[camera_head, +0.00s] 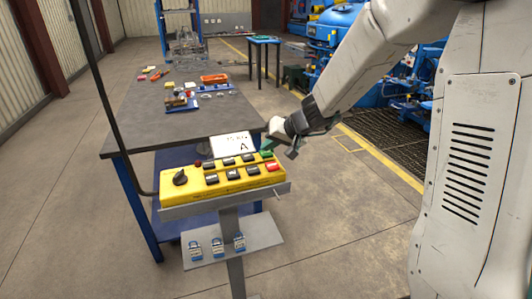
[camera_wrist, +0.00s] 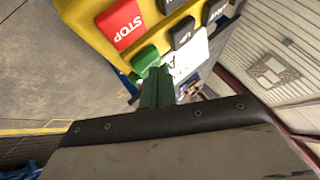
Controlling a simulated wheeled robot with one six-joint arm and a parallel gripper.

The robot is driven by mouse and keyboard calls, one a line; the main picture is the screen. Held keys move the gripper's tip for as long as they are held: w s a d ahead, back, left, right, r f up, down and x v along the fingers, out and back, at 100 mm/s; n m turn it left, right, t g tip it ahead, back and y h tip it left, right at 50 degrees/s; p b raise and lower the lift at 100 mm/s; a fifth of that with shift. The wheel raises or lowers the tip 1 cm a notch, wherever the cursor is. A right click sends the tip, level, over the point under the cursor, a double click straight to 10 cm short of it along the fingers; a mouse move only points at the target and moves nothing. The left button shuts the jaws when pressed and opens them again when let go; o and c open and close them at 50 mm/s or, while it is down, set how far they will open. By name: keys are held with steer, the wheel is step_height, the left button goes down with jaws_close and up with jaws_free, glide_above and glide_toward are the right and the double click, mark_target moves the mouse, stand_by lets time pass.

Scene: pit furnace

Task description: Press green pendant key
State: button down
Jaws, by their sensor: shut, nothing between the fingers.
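The yellow pendant (camera_head: 190,198) rests tilted on a stand, with a dark rotary knob, several black keys, a red STOP key (camera_head: 272,166) and a green key (camera_head: 266,154) at its upper right corner. My gripper (camera_head: 268,145) is shut and empty, right at the green key. In the wrist view its green fingertips (camera_wrist: 157,86) point at the green key (camera_wrist: 145,58) and overlap its edge. I cannot tell whether they touch it. The red STOP key (camera_wrist: 121,22) is beside the green key there.
A white card (camera_head: 232,143) with a letter A stands behind the pendant. Padlocks (camera_head: 217,246) lie on a lower shelf of the stand. A grey workbench (camera_head: 150,115) with an orange tray and small parts is behind. Blue machinery (camera_head: 340,45) stands at the back right. Floor at left is clear.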

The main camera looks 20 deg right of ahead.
mark_target(269, 153)
steer(key=shift+f, duration=0.3)
steer(key=shift+r, duration=0.15)
stand_by(0.5)
steer(key=shift+r, duration=0.75)
steer(key=shift+r, duration=2.5)
